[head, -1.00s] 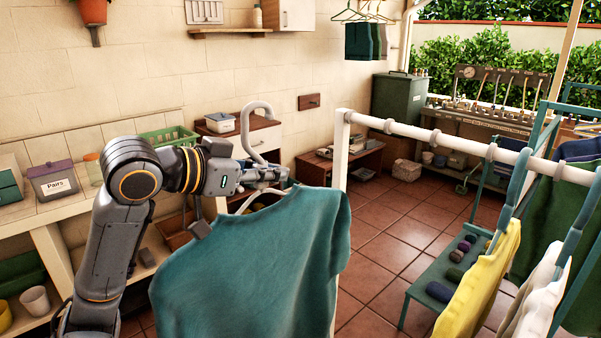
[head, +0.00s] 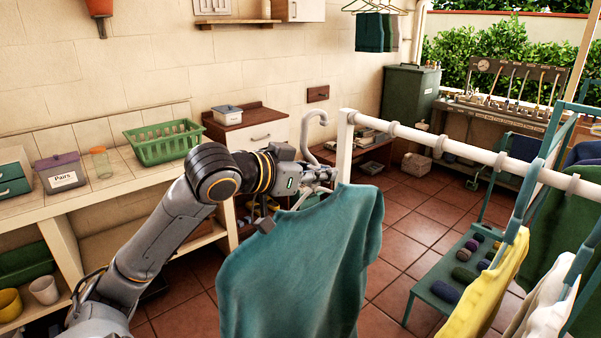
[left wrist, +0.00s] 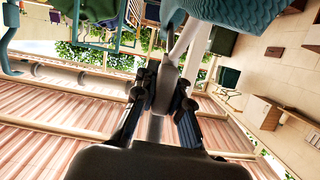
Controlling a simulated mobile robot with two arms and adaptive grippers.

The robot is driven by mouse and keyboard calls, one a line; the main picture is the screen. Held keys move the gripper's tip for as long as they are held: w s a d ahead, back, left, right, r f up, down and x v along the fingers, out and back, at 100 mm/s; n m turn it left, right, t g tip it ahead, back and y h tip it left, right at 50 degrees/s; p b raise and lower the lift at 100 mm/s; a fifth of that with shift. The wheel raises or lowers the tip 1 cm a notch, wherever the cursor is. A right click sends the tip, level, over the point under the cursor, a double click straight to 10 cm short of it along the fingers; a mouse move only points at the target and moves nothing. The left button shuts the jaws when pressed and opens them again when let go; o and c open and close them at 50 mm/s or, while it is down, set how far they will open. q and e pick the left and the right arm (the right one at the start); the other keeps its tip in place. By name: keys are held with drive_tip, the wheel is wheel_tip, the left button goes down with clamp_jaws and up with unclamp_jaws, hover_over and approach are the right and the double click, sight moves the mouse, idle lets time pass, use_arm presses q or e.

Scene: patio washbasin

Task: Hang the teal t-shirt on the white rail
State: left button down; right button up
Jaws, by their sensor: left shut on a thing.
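The teal t-shirt (head: 300,265) hangs on a pale grey hanger in the head view, low at the middle. My left gripper (head: 322,176) is shut on the hanger just below its hook (head: 304,138). The hook points up, just left of the end of the white rail (head: 440,142), with a gap in the picture; the depth between them is unclear. In the left wrist view the fingers (left wrist: 166,92) close on the hanger's neck, and part of the shirt (left wrist: 245,15) shows at the top. My right gripper is not in view.
A yellow garment (head: 487,280) and a white one (head: 540,318) hang at the lower right. A teal bench (head: 432,290) with dark rolled items stands behind them. The rail's left stretch is bare, with ring-like collars. A counter with a green basket (head: 163,142) is at left.

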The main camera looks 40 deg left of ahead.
use_arm(q)
drive_tip(key=w+p, duration=0.1)
drive_tip(key=w, duration=0.2)
drive_tip(key=w+p, duration=0.2)
drive_tip(key=w, duration=0.2)
drive_tip(key=w+p, duration=0.1)
drive_tip(key=w, duration=0.3)
drive_tip(key=shift+d+f+p, duration=0.1)
drive_tip(key=shift+d+p, duration=0.3)
drive_tip(key=shift+w+d+f, duration=0.1)
drive_tip(key=shift+w+f, duration=0.05)
drive_tip(key=shift+w, duration=0.5)
drive_tip(key=shift+w+p, duration=1)
drive_tip(key=shift+p, duration=0.1)
drive_tip(key=shift+w+d+p, duration=0.15)
drive_tip(key=shift+w+p, duration=0.55)
drive_tip(key=shift+w, duration=0.55)
drive_tip(key=shift+f, duration=0.15)
drive_tip(key=shift+f+b, duration=0.65)
drive_tip(key=shift+f, duration=0.55)
